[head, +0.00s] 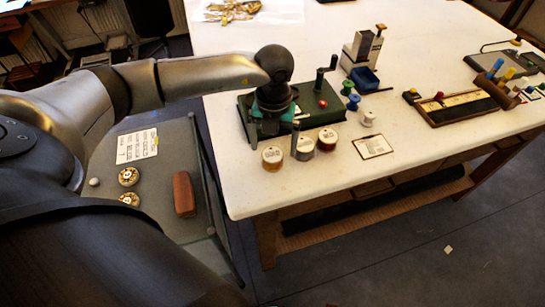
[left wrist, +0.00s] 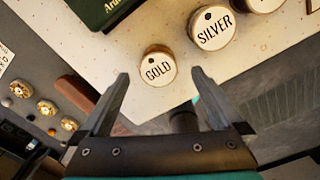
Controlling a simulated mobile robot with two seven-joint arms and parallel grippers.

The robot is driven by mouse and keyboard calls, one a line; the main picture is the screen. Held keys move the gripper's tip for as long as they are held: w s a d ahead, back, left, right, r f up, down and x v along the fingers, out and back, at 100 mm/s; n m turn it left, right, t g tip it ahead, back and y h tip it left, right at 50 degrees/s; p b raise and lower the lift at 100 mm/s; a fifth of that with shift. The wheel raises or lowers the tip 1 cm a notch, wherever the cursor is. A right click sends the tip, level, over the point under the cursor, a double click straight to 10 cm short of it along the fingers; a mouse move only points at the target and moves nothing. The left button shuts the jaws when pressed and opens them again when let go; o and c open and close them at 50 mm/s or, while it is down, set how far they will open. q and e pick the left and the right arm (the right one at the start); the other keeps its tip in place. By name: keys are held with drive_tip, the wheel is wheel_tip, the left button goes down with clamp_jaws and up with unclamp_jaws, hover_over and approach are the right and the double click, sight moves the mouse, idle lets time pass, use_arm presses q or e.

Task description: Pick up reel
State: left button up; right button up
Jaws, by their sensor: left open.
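Three round reels with pale labelled lids stand near the front left edge of the white table: the gold reel (head: 272,158), the silver reel (head: 304,149) and a third reel (head: 327,139). In the left wrist view the gold reel (left wrist: 158,70) reads "GOLD" and lies between and beyond my open fingertips. The silver reel (left wrist: 212,28) is just up and right of it. My left gripper (head: 275,132) points down over the table's left end, open and empty, close to the gold reel. Which reel is meant cannot be told. My right gripper is not in view.
A green box with a crank (head: 326,104) stands behind the reels. Small coloured spools (head: 353,102) and a label card (head: 373,146) lie to the right. A grey side table (head: 150,180) with a brown case (head: 184,194) is at the left. The table's front right is clear.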

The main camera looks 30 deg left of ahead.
sight(273, 153)
use_arm(q)
wheel_tip(273, 153, down, 4)
drive_tip(key=shift+a+f, duration=0.1)
drive_tip(key=shift+a, duration=0.05)
drive_tip(key=shift+c, duration=0.4)
drive_tip(key=c, duration=1.3)
drive_tip(key=shift+c, duration=0.4)
drive_tip(key=shift+r, duration=0.2)
